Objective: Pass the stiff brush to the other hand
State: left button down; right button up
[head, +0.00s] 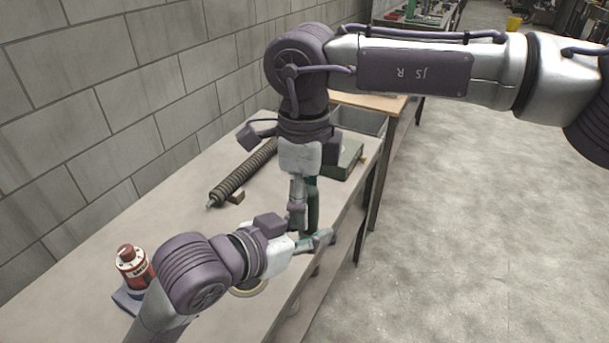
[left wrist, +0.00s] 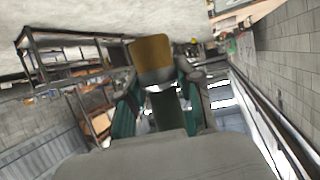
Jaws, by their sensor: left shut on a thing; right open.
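The stiff brush shows in the left wrist view, with an ochre bristle block (left wrist: 152,56), a silvery band and a dark handle (left wrist: 166,112) between my left gripper's green fingers. My left gripper (left wrist: 163,108) is shut on the handle. In the head view my left gripper (head: 315,241) is low over the table's right edge, and I cannot make out the brush there. My right gripper (head: 304,215) points down from above, open, with its fingers close to the left gripper's tips. The two overlap in view, so I cannot tell whether they touch.
The table (head: 185,225) runs along a block wall. On it lie a ribbed dark tube (head: 243,174), a small wooden block (head: 237,197), a red bottle (head: 134,268), a tape ring (head: 249,289) and a green box (head: 343,162). Open floor (head: 490,220) is at the right.

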aim_at(310, 188)
jog(key=shift+f, duration=0.45)
grip_shut()
pick_arm(q)
jog(key=c, duration=0.7)
grip_release()
notch_tip(310, 188, up, 10)
